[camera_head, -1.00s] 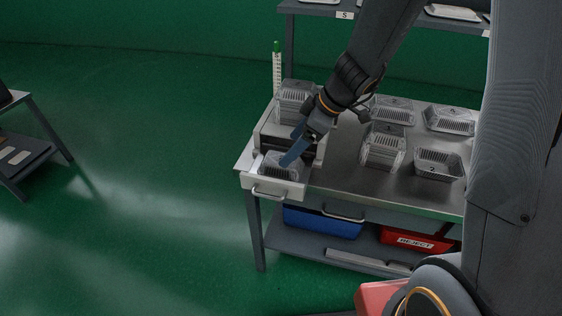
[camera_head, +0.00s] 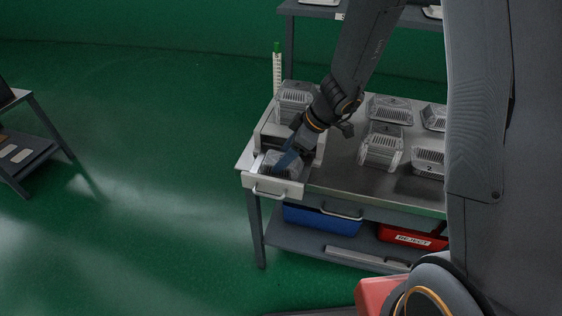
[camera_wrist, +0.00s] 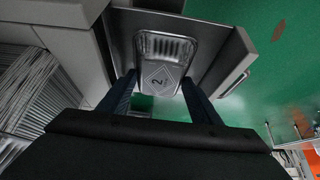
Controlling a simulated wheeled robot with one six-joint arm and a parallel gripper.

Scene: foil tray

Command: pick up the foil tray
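A silvery foil tray (camera_wrist: 165,47) with a ribbed base and a diamond label marked 2 lies in an open drawer (camera_wrist: 122,28). In the head view this tray (camera_head: 273,160) is partly hidden by my gripper. My gripper (camera_wrist: 159,80) reaches down into the drawer (camera_head: 263,185), its two blue fingers apart, one on each side of the tray's near end. The fingers look open; I cannot tell whether either touches the tray.
More foil trays (camera_head: 381,147) stand on the metal bench (camera_head: 335,180), with a stack (camera_head: 295,100) on the drawer unit behind my gripper. A blue bin (camera_head: 322,221) and a red REJECT bin (camera_head: 412,238) are on the lower shelf.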

